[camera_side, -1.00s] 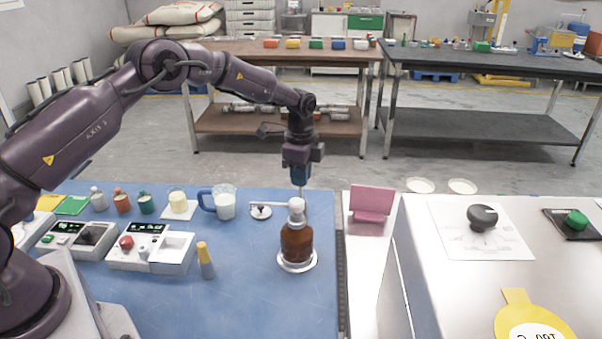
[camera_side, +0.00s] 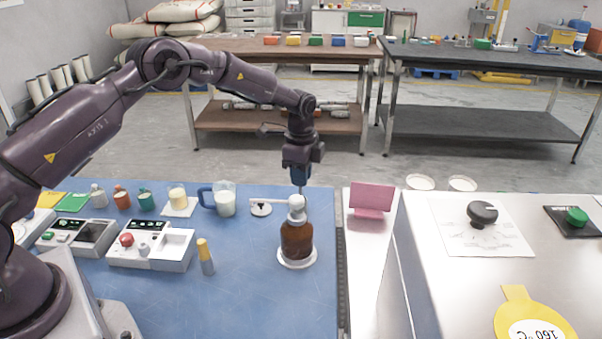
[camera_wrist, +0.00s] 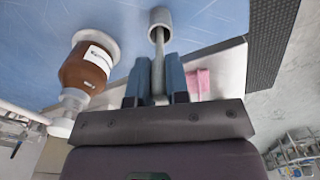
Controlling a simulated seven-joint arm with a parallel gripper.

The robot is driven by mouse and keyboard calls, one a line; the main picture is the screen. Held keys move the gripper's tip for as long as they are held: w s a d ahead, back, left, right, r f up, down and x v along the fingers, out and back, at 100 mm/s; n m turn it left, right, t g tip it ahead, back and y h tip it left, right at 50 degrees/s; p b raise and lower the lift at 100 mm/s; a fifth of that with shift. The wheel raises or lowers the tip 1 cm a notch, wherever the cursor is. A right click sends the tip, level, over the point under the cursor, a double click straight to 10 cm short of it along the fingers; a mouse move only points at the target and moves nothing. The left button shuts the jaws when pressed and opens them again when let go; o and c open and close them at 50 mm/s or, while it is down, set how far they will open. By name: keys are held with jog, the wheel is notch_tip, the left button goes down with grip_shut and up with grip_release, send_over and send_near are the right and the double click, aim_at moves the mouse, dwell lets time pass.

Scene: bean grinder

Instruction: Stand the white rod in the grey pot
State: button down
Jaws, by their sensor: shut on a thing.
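My gripper (camera_wrist: 158,88) is shut on the white rod (camera_wrist: 158,66), which runs away from between its blue fingers. The far end of the rod meets the mouth of the grey pot (camera_wrist: 160,14) in the wrist view. I cannot tell how deep it sits in the pot. In the side view my gripper (camera_side: 299,180) points down behind the brown grinder bottle, with a thin length of rod below the fingers. The pot is not clear in the side view, where the bottle and its white top stand in front.
The brown bottle (camera_side: 296,239) with a white crank arm stands close in front of my gripper; it also shows in the wrist view (camera_wrist: 83,70). A glass jug (camera_side: 224,201) and a pink stand (camera_side: 371,197) are to either side. The blue mat is bare at front right.

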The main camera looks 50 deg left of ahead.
jog(key=shift+f, duration=1.4)
dwell(2.3)
jog(key=shift+c, duration=2.4)
grip_release()
jog(key=shift+r, duration=3.5)
